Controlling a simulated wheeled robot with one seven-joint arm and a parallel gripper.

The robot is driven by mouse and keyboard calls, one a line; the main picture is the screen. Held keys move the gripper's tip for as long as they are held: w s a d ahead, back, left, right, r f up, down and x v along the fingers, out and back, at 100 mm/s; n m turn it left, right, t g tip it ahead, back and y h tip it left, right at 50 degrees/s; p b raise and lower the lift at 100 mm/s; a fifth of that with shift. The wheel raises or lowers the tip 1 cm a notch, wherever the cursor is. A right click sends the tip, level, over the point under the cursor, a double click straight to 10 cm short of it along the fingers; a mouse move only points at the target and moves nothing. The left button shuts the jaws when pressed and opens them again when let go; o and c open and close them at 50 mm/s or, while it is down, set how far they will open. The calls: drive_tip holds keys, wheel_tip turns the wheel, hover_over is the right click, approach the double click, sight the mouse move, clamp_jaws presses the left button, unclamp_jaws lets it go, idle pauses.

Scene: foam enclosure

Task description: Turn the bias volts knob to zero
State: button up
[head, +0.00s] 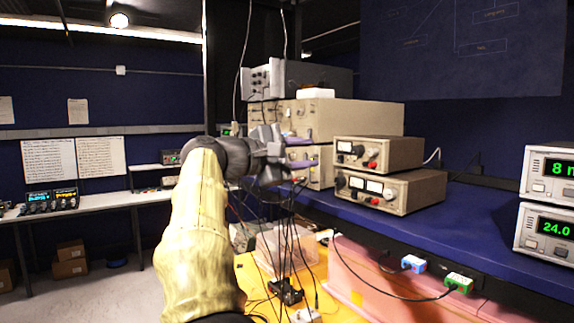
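I cannot make out which knob is the bias volts knob; no panel label is readable. Two beige instruments with dials and knobs, an upper one (395,150) and a lower one (415,190), are stacked on the blue shelf to the right of my gripper. My gripper (306,153) is raised in front of a stack of wide beige units (350,116) and hides part of their fronts. Its two purple-tipped fingers are spread apart with nothing seen between them. I cannot tell whether it touches a panel.
Black cables hang below my gripper over a yellow surface (255,280). A pinkish foam block (370,290) runs along the front. Two green-display meters (548,172) stand at the far right. The blue shelf (470,215) has bare room. A white bench (100,203) stands at left.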

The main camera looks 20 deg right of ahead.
drive_tip(key=v, duration=0.4)
drive_tip(key=w+d+f+y+b, duration=0.1)
drive_tip(key=w+d+f+y, duration=0.2)
drive_tip(key=f, duration=0.5)
drive_tip(key=w+d+f+y, duration=0.1)
drive_tip(key=d+f+y, duration=0.1)
drive_tip(key=d+f, duration=0.55)
wheel_tip(320, 180, down, 14)
drive_tip(key=s+m+g+y, duration=0.1)
drive_tip(key=s+y, duration=0.1)
drive_tip(key=y, duration=0.2)
drive_tip(key=s+a+f+m+g+y+b, duration=0.1)
drive_tip(key=s+a+f+y, duration=0.15)
drive_tip(key=f, duration=0.45)
drive_tip(key=s+a+f+m+y, duration=0.2)
drive_tip(key=s+f, duration=0.2)
drive_tip(key=f, duration=0.3)
drive_tip(key=s+a+f+m+y, duration=0.1)
drive_tip(key=s+a+f+m, duration=0.1)
drive_tip(key=s+f, duration=0.3)
drive_tip(key=s+a+f+m+g+y+b, duration=0.1)
drive_tip(key=s+a+f, duration=0.4)
drive_tip(key=s, duration=0.7)
drive_tip(key=shift+f+m+y, duration=0.6)
drive_tip(key=shift+m+y, duration=0.05)
drive_tip(key=shift+m, duration=0.45)
